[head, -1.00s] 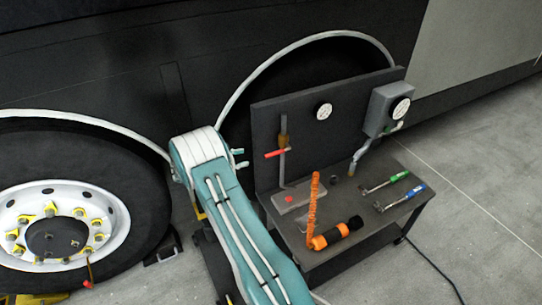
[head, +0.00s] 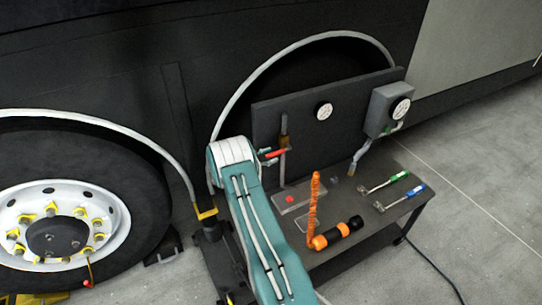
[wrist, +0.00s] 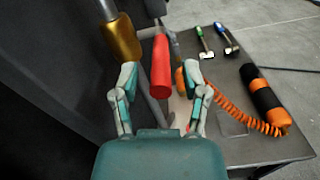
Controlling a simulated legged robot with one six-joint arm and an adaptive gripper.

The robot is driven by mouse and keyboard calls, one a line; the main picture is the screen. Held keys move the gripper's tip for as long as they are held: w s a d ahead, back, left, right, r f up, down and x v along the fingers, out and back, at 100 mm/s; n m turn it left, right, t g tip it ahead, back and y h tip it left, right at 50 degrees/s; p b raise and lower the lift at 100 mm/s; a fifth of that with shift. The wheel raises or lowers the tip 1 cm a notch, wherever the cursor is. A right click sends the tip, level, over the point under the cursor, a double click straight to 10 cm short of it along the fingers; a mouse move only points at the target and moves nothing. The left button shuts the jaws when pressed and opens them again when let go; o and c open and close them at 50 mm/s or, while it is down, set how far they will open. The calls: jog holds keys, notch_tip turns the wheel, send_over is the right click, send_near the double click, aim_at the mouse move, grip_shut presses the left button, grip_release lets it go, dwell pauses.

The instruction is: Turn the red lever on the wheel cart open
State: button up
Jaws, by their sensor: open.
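The red lever (head: 275,154) sits on a pipe with a brass valve (head: 284,134) against the cart's dark back panel (head: 335,92). In the wrist view the red lever (wrist: 161,66) points toward me, between and just beyond the two fingertips, with the brass valve (wrist: 122,38) to its upper left. My gripper (wrist: 164,86) is open and empty, its fingers on either side of the lever's line. In the head view my gripper (head: 266,156) is close to the lever's left end; my arm hides part of the cart's left side. I cannot tell whether any finger touches the lever.
The cart's top (head: 345,205) holds an orange coiled hose (head: 314,200), an orange-black cylinder (head: 338,233), and green- and blue-handled tools (head: 402,188). A grey gauge box (head: 390,108) is on the panel's right. A bus wheel (head: 60,230) stands at left. Floor at right is mostly clear, with a black cable.

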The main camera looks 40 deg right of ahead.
jog(key=shift+s+d, duration=0.1)
jog(key=shift+d, duration=0.25)
grip_shut()
